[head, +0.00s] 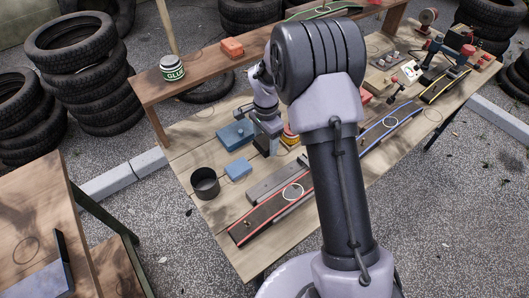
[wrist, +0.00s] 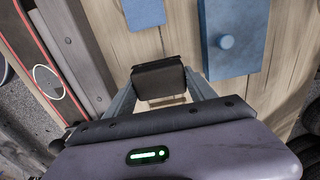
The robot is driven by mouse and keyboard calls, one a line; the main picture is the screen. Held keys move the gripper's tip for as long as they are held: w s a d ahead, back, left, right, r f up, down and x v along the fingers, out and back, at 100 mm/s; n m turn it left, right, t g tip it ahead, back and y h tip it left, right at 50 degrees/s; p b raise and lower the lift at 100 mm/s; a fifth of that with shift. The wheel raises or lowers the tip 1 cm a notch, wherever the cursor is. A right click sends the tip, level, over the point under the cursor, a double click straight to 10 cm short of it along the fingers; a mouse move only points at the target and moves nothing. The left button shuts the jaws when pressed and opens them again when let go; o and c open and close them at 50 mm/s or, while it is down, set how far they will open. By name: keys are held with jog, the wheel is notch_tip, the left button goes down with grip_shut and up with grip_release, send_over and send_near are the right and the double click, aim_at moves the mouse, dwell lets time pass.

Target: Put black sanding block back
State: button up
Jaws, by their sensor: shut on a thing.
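My gripper (head: 265,138) is over the wooden workbench (head: 183,150), beside the blue box. In the wrist view my gripper (wrist: 160,86) is shut on the black sanding block (wrist: 159,80), held between the two fingers. Bare planks show around the block in that view. In the head view the dark block (head: 261,147) shows only in part at the fingertips, and I cannot tell whether it touches the bench.
A blue box with a knob (head: 235,134), a small blue block (head: 238,169) and a black cup (head: 205,183) stand nearby. A grey rail (head: 272,182) and a red-edged black strip (head: 262,219) lie in front. A glue can (head: 173,69) stands on the raised shelf (head: 210,70).

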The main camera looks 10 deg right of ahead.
aim_at(266, 148)
notch_tip(266, 148, down, 4)
jog(key=shift+r+b, duration=0.2)
jog(key=shift+b, duration=0.3)
jog(key=shift+f, duration=0.25)
jog(key=o, duration=1.3)
jog(key=shift+r, duration=0.1)
